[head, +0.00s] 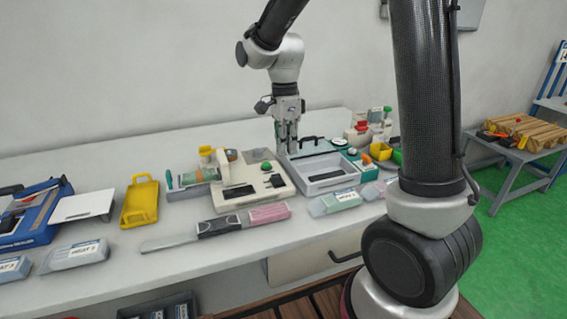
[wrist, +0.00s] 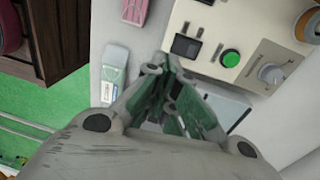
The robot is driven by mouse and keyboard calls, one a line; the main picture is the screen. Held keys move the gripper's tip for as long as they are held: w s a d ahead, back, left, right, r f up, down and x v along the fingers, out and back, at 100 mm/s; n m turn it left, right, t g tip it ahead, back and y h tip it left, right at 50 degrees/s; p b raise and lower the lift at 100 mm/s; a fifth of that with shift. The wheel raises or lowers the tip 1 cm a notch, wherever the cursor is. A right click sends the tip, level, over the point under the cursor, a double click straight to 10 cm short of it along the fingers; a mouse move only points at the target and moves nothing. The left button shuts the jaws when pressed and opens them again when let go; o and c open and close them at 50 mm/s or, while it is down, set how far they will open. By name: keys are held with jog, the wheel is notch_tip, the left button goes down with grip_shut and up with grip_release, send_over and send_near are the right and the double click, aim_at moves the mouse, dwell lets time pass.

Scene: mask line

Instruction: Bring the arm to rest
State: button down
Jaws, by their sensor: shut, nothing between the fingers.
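My gripper (head: 287,148) points straight down over the back of the bench, just behind a white open-topped tray machine (head: 330,186). Its fingers are close together with nothing seen between them. The wrist view shows the gripper (wrist: 172,85) with its fingertips drawn together. In that view a cream machine (wrist: 255,55) with a green button and a dial lies beyond the fingers to the right. In the head view this cream machine (head: 240,196) stands just left of the gripper. I cannot tell whether the fingertips touch anything.
On the white bench (head: 190,262) lie a yellow tray (head: 140,203), a blue machine (head: 32,222), a pink and black packet row (head: 268,214) and labelled pale packs (head: 78,255). A small yellow bin (head: 381,152) stands at the right. A side table with wood (head: 525,133) is beyond the bench.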

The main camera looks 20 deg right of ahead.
jog(key=s+d+r+n+t, duration=0.2)
jog(key=s+d+r+n, duration=0.3)
jog(key=s+n, duration=0.4)
jog(key=s+d+r+n+t, duration=0.3)
jog(key=s+d+r+n, duration=0.3)
jog(key=s+n, duration=0.3)
jog(key=s, duration=0.3)
jog(key=shift+s+t, duration=0.15)
jog(key=shift+t, duration=0.15)
